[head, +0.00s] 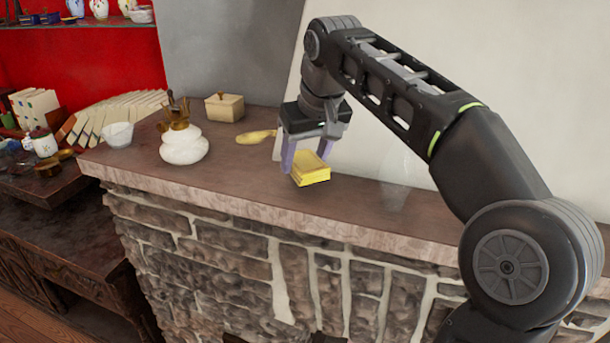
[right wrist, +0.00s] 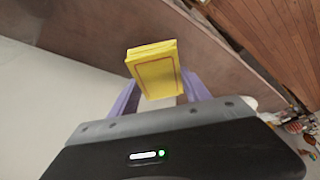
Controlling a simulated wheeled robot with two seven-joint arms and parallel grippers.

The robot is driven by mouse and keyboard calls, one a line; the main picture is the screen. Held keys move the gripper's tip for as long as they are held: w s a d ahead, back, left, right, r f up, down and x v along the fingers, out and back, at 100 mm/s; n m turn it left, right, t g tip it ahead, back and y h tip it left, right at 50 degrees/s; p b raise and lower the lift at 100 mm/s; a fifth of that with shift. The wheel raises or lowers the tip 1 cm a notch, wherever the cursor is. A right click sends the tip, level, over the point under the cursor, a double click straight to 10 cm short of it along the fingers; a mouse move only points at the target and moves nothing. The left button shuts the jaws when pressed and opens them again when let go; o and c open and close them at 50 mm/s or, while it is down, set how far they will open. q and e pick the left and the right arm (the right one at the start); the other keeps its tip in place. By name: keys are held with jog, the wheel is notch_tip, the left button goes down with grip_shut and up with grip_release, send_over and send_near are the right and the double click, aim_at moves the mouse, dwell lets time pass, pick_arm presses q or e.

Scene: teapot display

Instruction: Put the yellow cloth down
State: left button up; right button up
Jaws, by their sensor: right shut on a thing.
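The yellow cloth (head: 312,172) looks like a neat, thick folded block. My right gripper (head: 305,160), with purple fingers, points down over the stone mantel's brown top (head: 360,205) and is shut on the cloth. The right wrist view shows the cloth (right wrist: 155,72) between the two fingers, its far end sticking out past them. I cannot tell whether the cloth touches the mantel top or hangs just above it. My left gripper is not in view.
Left of the gripper are a long yellow object (head: 256,137), a lidded cream box (head: 224,107), a white pot (head: 184,147) and a small white bowl (head: 118,134). A faint transparent object (head: 396,180) stands to the right. The mantel's front edge is close.

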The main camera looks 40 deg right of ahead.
jog(key=shift+f, duration=1.9)
jog(key=shift+f+b, duration=0.1)
jog(key=shift+b, duration=0.2)
jog(key=o, duration=1.5)
